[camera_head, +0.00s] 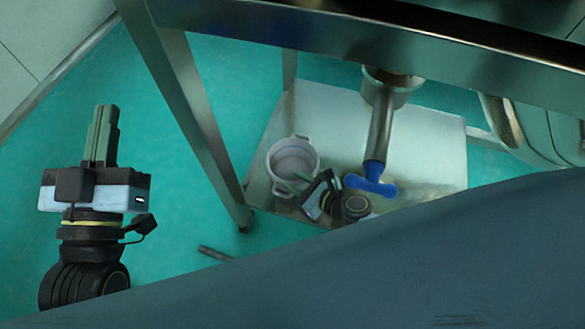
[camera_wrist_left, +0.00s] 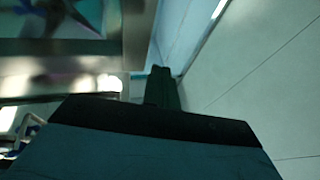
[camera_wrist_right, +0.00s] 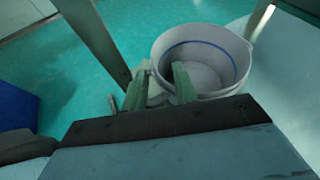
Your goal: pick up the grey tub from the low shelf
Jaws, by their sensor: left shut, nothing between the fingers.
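The grey tub (camera_head: 292,160) is a pale round container with side lugs, upright on the low metal shelf (camera_head: 430,150) near its left edge. It also shows in the right wrist view (camera_wrist_right: 205,65), empty, with a blue line inside. My right gripper (camera_head: 296,182) is open at the tub's near side. In the right wrist view my right gripper (camera_wrist_right: 158,78) has one finger over the tub's inside and the other outside its left wall. I cannot tell whether they touch it. My left gripper (camera_head: 104,108) is shut and empty, away to the left.
A metal pipe with a blue valve handle (camera_head: 371,186) hangs right of my right gripper. A table leg (camera_head: 200,120) stands left of the tub, and the frame's beam (camera_head: 380,45) crosses above.

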